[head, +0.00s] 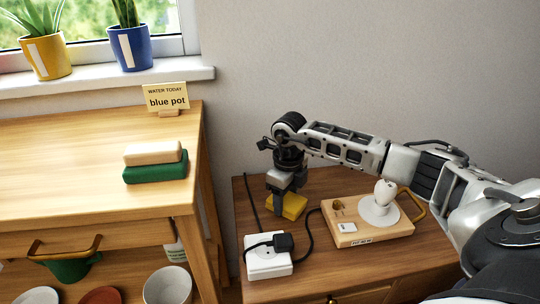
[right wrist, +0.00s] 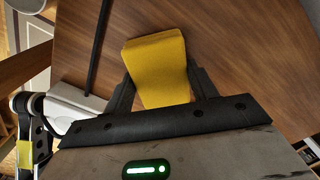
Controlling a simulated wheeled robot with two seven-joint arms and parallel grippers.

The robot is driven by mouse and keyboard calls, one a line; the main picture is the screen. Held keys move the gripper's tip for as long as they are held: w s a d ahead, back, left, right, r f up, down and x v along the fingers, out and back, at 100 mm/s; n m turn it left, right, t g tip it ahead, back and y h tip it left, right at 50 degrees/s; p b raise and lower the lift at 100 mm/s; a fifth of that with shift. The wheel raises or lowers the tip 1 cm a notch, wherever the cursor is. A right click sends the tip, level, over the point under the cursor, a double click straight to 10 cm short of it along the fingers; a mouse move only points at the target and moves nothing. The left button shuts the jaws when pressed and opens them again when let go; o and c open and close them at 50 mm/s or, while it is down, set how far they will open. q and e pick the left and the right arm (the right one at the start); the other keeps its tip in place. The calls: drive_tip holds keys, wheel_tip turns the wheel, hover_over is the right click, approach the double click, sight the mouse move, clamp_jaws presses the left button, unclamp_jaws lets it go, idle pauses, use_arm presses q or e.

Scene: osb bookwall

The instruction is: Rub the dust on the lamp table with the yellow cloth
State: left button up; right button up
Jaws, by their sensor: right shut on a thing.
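The yellow cloth (head: 289,206) is a folded pad at the back left of the lamp table (head: 318,277). My right gripper (head: 281,190) reaches down from above and is shut on it. In the right wrist view the cloth (right wrist: 157,65) sits between the two dark fingers, over the brown tabletop (right wrist: 225,50). I cannot tell whether it touches the wood. No dust can be made out on the visible tabletop.
A white socket box (head: 267,262) with a black plug and cable stands in front of the cloth. A wooden tray (head: 347,238) holding a white lamp-like piece (head: 381,207) lies to the right. A workbench (head: 75,165) with a green-and-beige block (head: 155,165) stands left.

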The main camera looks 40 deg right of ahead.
drive_tip(key=shift+s+a, duration=0.3)
drive_tip(key=shift+s, duration=0.1)
drive_tip(key=shift+s+a+r+p, duration=0.1)
drive_tip(key=shift+s+r+p, duration=0.1)
drive_tip(key=shift+s+p, duration=0.1)
drive_tip(key=shift+r+p, duration=0.45)
drive_tip(key=shift+r, duration=0.4)
drive_tip(key=shift+r+p, duration=0.6)
drive_tip(key=shift+r, duration=0.15)
drive_tip(key=shift+r+p, duration=0.35)
drive_tip(key=shift+r, duration=0.05)
wheel_tip(320, 180, up, 2)
drive_tip(key=shift+p, duration=0.8)
drive_tip(key=shift+r+p, duration=0.4)
drive_tip(key=shift+r, duration=0.3)
drive_tip(key=shift+r+p, duration=0.15)
drive_tip(key=shift+p, duration=0.15)
use_arm(q)
drive_tip(key=shift+n+g+y, duration=0.4)
drive_tip(key=shift+y, duration=0.4)
drive_tip(key=s+a+r, duration=0.2)
drive_tip(key=shift+a+r, duration=0.35)
drive_tip(key=shift+r, duration=0.05)
drive_tip(key=shift+s+f, duration=0.15)
